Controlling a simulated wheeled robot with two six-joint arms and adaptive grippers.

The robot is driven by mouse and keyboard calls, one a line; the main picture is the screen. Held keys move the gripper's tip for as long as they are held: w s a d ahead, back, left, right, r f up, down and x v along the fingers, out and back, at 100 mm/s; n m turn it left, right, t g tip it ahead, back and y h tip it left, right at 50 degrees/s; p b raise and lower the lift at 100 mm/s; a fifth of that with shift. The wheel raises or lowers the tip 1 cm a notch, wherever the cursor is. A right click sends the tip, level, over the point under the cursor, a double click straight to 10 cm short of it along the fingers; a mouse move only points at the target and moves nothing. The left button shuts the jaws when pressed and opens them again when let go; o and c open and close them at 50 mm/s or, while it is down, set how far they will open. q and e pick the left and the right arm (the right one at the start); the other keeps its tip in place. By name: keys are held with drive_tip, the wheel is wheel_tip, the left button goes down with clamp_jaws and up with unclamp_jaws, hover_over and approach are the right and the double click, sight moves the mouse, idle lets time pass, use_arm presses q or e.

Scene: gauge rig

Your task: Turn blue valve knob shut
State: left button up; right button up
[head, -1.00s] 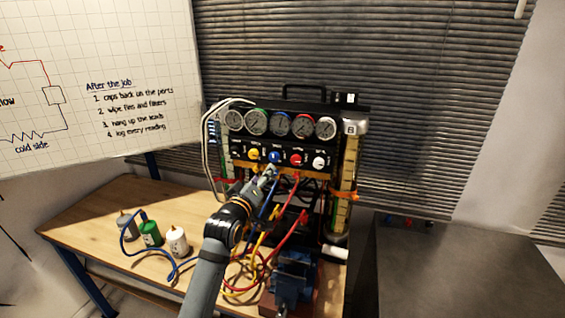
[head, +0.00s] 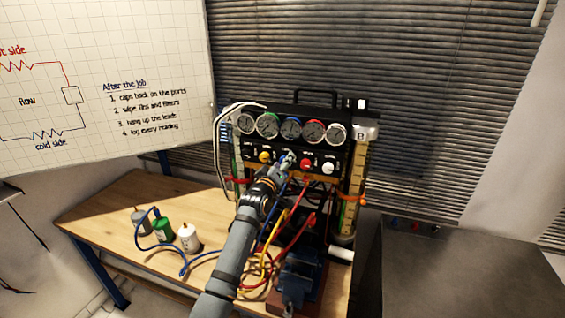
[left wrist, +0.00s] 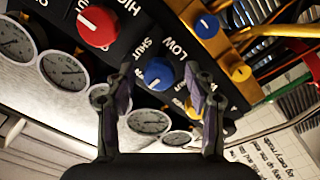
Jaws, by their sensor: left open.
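The blue valve knob (left wrist: 158,74) sits on the black gauge panel, close to the printed words SHUT and LOW. In the left wrist view it shows between the fingers of my left gripper (left wrist: 160,82). The fingers are open, one on each side of the knob; I cannot tell whether they touch it. In the head view my left gripper (head: 287,161) is at the middle of the knob row and covers most of the blue knob. My right gripper is not in view.
A red knob (left wrist: 98,27) and a yellow knob (head: 265,156) flank the blue one. A white knob (head: 328,168) is farther right. Several gauges (head: 267,125) line the panel above. Coloured hoses (head: 287,235) hang below. Bottles (head: 188,237) stand on the bench (head: 120,215) at left.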

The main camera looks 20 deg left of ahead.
use_arm(q)
drive_tip(key=shift+d, duration=0.1)
clamp_jaws()
idle(0.3)
drive_tip(key=shift+r+m+b, duration=0.1)
drive_tip(key=shift+m+b, duration=2.35)
drive_tip(key=shift+m, duration=6.45)
